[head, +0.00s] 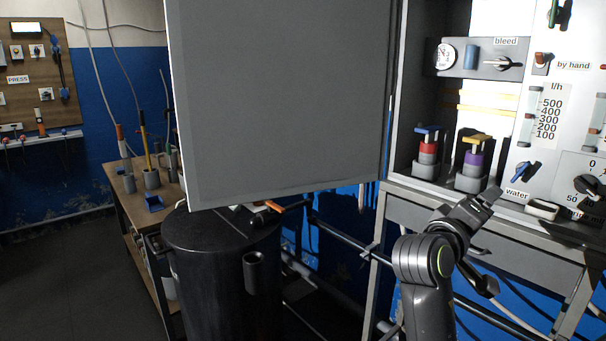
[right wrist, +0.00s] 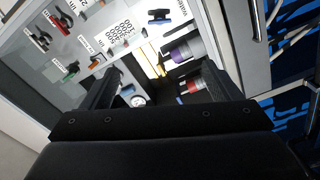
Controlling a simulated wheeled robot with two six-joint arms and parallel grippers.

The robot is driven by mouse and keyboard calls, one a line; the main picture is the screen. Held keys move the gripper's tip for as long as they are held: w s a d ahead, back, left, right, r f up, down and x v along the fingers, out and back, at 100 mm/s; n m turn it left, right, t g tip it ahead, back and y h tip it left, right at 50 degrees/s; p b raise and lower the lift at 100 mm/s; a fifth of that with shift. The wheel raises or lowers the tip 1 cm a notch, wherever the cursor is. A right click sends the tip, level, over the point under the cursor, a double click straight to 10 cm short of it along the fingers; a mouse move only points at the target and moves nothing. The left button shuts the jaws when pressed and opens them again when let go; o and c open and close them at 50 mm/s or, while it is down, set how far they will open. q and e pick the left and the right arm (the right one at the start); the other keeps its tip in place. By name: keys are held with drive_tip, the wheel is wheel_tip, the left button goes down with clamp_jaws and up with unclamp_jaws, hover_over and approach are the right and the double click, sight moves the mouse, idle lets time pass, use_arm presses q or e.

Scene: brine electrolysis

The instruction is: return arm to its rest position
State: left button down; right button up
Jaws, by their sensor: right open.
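My right arm comes up from the bottom of the head view, and its right gripper (head: 482,204) is in front of the cabinet's lower edge, below the two bottles. In the right wrist view the right gripper (right wrist: 162,70) has its two fingers spread apart with nothing between them. The red-banded bottle (head: 428,149) with a blue top and the purple-banded bottle (head: 474,157) with a yellow top stand upright in dark holders on the cabinet shelf. They also show beyond the fingers in the right wrist view. My left gripper is not in view.
The cabinet panel (head: 562,75) has valves, flow gauges and a dial. A large grey door or panel (head: 280,90) hangs at centre, above a black drum (head: 225,255). A wooden bench (head: 130,195) with tools stands at left. The floor (head: 70,280) at lower left is clear.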

drive_tip(key=w+a+f+n+y, duration=0.1)
drive_tip(key=w+f+n+y, duration=0.15)
drive_tip(key=f, duration=1.05)
drive_tip(key=w+f+n+y, duration=0.2)
drive_tip(key=w+f+y, duration=0.15)
drive_tip(key=f, duration=1.05)
drive_tip(key=s+f+g+y, duration=0.2)
drive_tip(key=s+f, duration=0.1)
drive_tip(key=f, duration=0.9)
drive_tip(key=s+f+g+y, duration=0.1)
drive_tip(key=s+f, duration=0.3)
drive_tip(key=f, duration=0.8)
drive_tip(key=s+f+m+g+y, duration=0.3)
drive_tip(key=s+f+m+g, duration=0.1)
drive_tip(key=s+f, duration=1.85)
drive_tip(key=s+f+m+g, duration=0.1)
drive_tip(key=s+f+m, duration=0.1)
drive_tip(key=s, duration=1.2)
drive_tip(key=s+f+m+g, duration=0.2)
drive_tip(key=s+f, duration=0.3)
drive_tip(key=s, duration=0.8)
drive_tip(key=shift+s+d+f+g+y, duration=0.25)
drive_tip(key=shift+s+d+g+y, duration=0.05)
drive_tip(key=shift+s+d, duration=0.1)
